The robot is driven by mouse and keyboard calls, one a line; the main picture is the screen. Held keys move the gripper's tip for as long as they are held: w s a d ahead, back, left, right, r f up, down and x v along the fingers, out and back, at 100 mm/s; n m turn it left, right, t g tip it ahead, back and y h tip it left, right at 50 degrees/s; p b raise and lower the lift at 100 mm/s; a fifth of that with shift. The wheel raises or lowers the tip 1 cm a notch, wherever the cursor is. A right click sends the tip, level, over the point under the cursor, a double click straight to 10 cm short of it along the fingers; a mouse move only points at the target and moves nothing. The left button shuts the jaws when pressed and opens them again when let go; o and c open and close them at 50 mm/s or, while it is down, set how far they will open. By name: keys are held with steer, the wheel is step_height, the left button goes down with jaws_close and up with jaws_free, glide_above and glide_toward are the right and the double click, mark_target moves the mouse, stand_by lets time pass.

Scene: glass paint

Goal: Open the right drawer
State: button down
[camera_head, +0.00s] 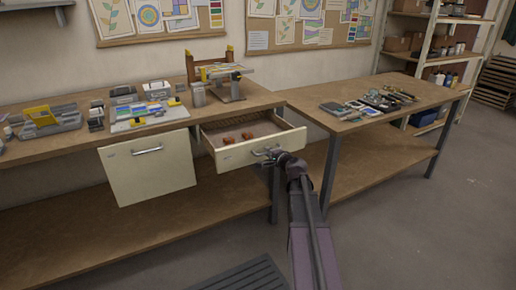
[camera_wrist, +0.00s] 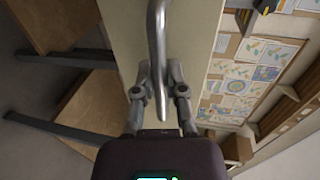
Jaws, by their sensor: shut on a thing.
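The right drawer (camera_head: 230,157) is pulled out from under the workbench, with its inside showing. A few small reddish-brown things (camera_head: 238,137) lie in it. My gripper (camera_head: 268,156) is at the drawer front, on its bar handle. In the wrist view my gripper (camera_wrist: 160,84) has its two fingers on either side of the metal handle (camera_wrist: 156,35), shut on it. The cream drawer front (camera_wrist: 190,45) lies just behind the handle. The left drawer front (camera_head: 148,170) has its own handle (camera_head: 147,150) and looks shut.
The workbench (camera_head: 50,151) carries a stand (camera_head: 222,75), a colourful glass panel (camera_head: 150,114) and several tools. A second table (camera_head: 390,125) with small items stands close to the drawer's right side. Open floor (camera_head: 420,235) lies at the front right.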

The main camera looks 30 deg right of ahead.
steer(key=shift+s+d, duration=0.35)
steer(key=shift+s, duration=0.4)
steer(key=c, duration=0.8)
jaws_free()
steer(key=shift+o, duration=0.6)
steer(key=shift+a, duration=0.1)
steer(key=shift+s+a, duration=0.1)
